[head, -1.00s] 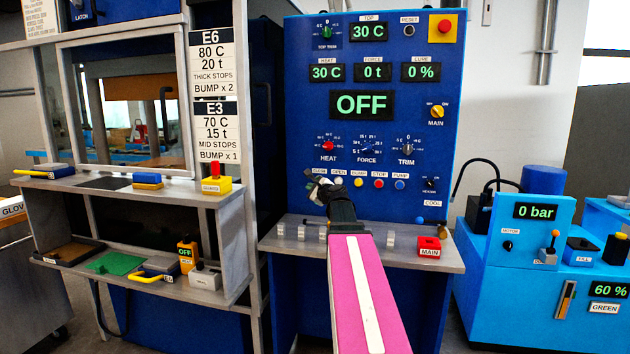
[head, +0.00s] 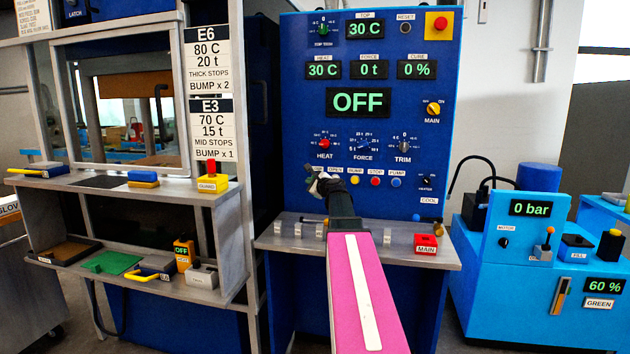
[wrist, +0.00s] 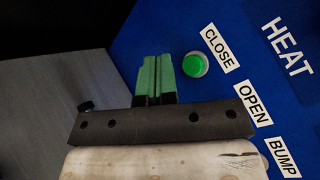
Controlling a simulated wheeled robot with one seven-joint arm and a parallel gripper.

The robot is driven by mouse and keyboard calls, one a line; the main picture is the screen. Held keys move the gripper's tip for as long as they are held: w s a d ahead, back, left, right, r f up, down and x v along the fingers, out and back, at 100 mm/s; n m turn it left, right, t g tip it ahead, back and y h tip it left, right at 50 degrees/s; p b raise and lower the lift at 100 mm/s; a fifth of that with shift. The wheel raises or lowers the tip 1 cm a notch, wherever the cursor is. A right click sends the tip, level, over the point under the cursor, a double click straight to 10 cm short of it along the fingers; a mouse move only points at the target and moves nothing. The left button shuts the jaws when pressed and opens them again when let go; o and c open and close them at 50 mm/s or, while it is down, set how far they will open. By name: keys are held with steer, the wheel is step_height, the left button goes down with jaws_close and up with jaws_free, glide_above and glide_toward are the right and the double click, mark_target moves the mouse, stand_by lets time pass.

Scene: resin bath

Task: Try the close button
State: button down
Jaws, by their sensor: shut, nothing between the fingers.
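The close button is a round green button (wrist: 195,64) in a pale ring on the blue control panel, with the CLOSE label (wrist: 217,48) beside it in the wrist view. My gripper (wrist: 153,78) is shut and empty, its two green fingers together. In that view the fingertips are just left of the button, with a small gap in the picture; whether they touch the panel I cannot tell. In the head view my gripper (head: 311,174) is at the left end of the button row and hides the close button and its label.
The OPEN label (wrist: 252,103) and BUMP label (wrist: 284,157) lie along the same row. Yellow bump (head: 355,180), red stop (head: 376,181) and blue pump (head: 396,182) buttons are to the right. A grey shelf (head: 400,252) juts out below. The display (head: 360,102) reads OFF.

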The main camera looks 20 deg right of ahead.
steer(key=shift+w+d, duration=0.55)
steer(key=shift+w, duration=0.25)
steer(key=shift+w+d, duration=0.5)
steer(key=shift+w, duration=0.25)
stand_by(0.9)
steer(key=shift+w+d, duration=0.25)
steer(key=shift+w, duration=0.1)
steer(key=shift+w+d, duration=0.3)
steer(key=shift+w, duration=0.15)
stand_by(0.8)
stand_by(0.4)
steer(key=shift+s+a, duration=0.55)
steer(key=shift+s, duration=0.25)
steer(key=s+a, duration=0.1)
steer(key=s, duration=0.1)
steer(key=s+a, duration=0.1)
steer(key=s, duration=0.1)
steer(key=shift+a, duration=0.4)
